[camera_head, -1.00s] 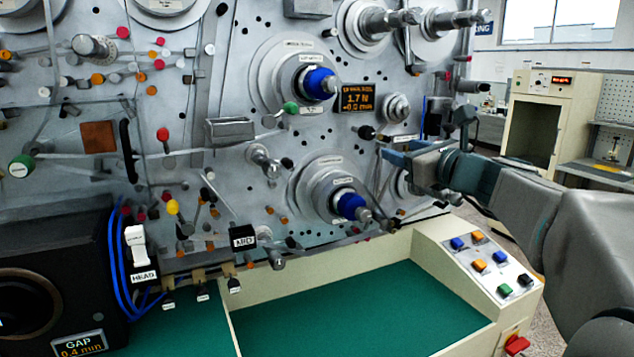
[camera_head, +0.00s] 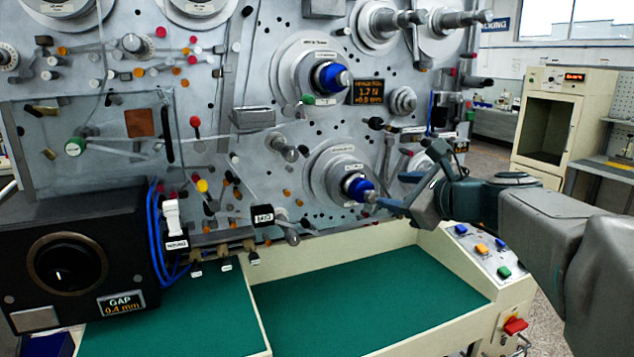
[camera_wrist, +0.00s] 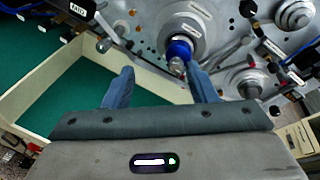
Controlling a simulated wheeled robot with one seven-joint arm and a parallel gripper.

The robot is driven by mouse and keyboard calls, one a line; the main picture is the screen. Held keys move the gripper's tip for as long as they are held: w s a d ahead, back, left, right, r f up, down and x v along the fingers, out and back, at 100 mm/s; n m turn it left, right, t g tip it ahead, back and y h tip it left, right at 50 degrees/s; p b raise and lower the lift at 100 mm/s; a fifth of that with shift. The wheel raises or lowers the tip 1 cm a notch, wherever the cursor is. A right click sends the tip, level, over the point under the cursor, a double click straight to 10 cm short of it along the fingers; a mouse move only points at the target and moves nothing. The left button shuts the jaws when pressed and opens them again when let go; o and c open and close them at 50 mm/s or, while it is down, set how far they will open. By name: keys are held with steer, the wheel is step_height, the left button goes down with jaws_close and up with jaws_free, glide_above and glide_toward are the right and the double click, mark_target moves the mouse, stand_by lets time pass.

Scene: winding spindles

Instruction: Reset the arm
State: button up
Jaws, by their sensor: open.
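My gripper (camera_head: 390,191) is open, with its blue-grey fingers just right of the lower spindle (camera_head: 360,188), which has a blue collar and a metal tip. In the wrist view my gripper (camera_wrist: 158,76) shows two spread fingers with nothing held between them. The lower spindle (camera_wrist: 178,50) appears beyond the fingers, close to the right one. Whether the finger touches its tip I cannot tell. The upper spindle (camera_head: 332,78), also with a blue collar, stands bare above.
The grey machine panel (camera_head: 240,80) is crowded with pins, rollers and levers. A green-floored tray (camera_head: 370,300) with cream walls lies below. A button console (camera_head: 480,250) with a red switch (camera_head: 515,326) is under my arm. A black GAP unit (camera_head: 80,250) stands at left.

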steer(key=s+a+f+n+g+h, duration=0.1)
steer(key=s+a+f+n+g, duration=0.15)
steer(key=s+f+n, duration=0.35)
steer(key=s+a+f+n+g+h, duration=0.1)
steer(key=s+a+f+n+g, duration=0.1)
steer(key=s+f+n+g, duration=0.4)
steer(key=s+d+f+n+h, duration=0.2)
steer(key=s+f+n, duration=0.3)
steer(key=s+f, duration=0.1)
steer(key=s+d+f+n+g+h, duration=0.1)
steer(key=s+d+f+n+h, duration=0.1)
steer(key=s+f+n, duration=0.4)
steer(key=shift+s+d+f+n+h, duration=0.15)
steer(key=shift+d+f+n+h, duration=0.2)
steer(key=shift+h, duration=0.35)
